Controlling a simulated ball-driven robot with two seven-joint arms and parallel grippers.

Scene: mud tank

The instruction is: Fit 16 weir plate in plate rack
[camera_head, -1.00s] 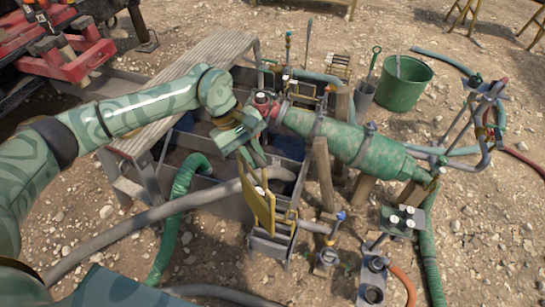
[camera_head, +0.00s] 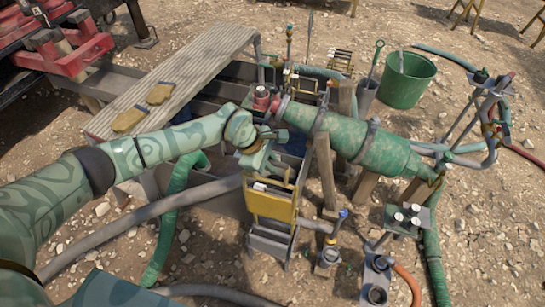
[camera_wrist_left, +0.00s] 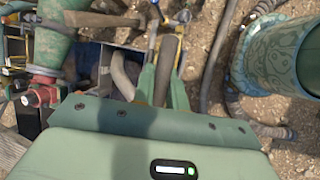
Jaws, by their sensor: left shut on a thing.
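A yellow weir plate (camera_head: 270,203) hangs in my left gripper (camera_head: 266,178), its broad face to the head camera. The jaws are shut on its upper part. The grey plate rack (camera_head: 270,245) stands directly below and around the plate's lower edge. I cannot tell whether that edge is inside a slot or just in front of or above it. In the left wrist view my left gripper (camera_wrist_left: 163,85) shows its green fingers, with a narrow dark edge between them. My right gripper is not in view.
A grey plank bench (camera_head: 185,75) with yellow gloves (camera_head: 160,94) is at the left. Hoses cross the ground. A blue-handled valve (camera_head: 342,214) stands right of the rack. A green bucket (camera_head: 405,80) is farther back.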

